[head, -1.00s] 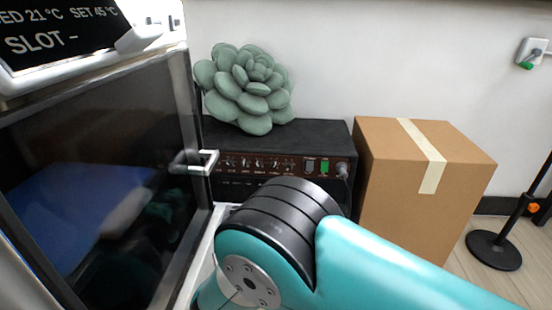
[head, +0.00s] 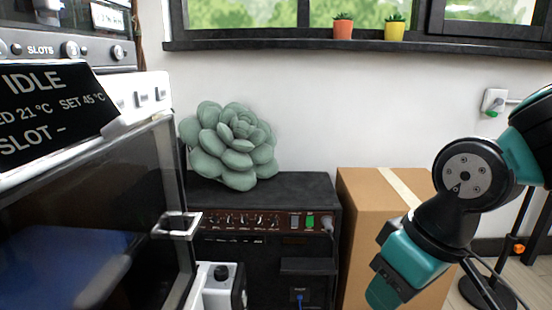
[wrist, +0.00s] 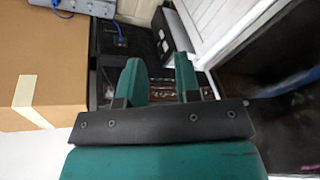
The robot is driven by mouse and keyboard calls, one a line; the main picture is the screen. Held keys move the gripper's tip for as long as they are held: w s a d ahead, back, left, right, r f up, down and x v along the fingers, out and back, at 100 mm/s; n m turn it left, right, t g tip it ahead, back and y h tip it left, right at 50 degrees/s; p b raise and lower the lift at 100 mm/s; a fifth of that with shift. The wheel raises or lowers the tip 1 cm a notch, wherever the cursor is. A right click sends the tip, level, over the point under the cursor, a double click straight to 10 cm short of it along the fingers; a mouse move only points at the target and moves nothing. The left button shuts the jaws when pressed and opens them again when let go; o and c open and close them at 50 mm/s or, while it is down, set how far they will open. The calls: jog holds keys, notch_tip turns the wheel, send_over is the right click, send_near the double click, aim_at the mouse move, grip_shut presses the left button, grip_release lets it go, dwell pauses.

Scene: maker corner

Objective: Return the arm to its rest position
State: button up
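My arm, teal and black, hangs bent at the right side of the head view in front of the cardboard box. Its lower teal end points down and left, and the fingers cannot be made out clearly there. In the wrist view my gripper (wrist: 158,78) shows two teal fingers standing apart, with nothing held between them.
A black amplifier (head: 262,258) carries a green succulent-shaped cushion (head: 228,148). A cardboard box (head: 370,215) stands to its right, close to my arm. A dark-windowed machine (head: 85,215) with a protruding handle (head: 177,226) is at left. Two small pots (head: 343,29) sit on the windowsill.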

jog(key=s+r+g+y, duration=0.1)
jog(key=s+r, duration=0.1)
jog(key=s, duration=0.4)
notch_tip(320, 180, up, 38)
jog(key=p, duration=3.8)
jog(key=shift+s+d+n, duration=0.25)
jog(key=shift+s+n, duration=0.05)
jog(key=shift+s, duration=0.1)
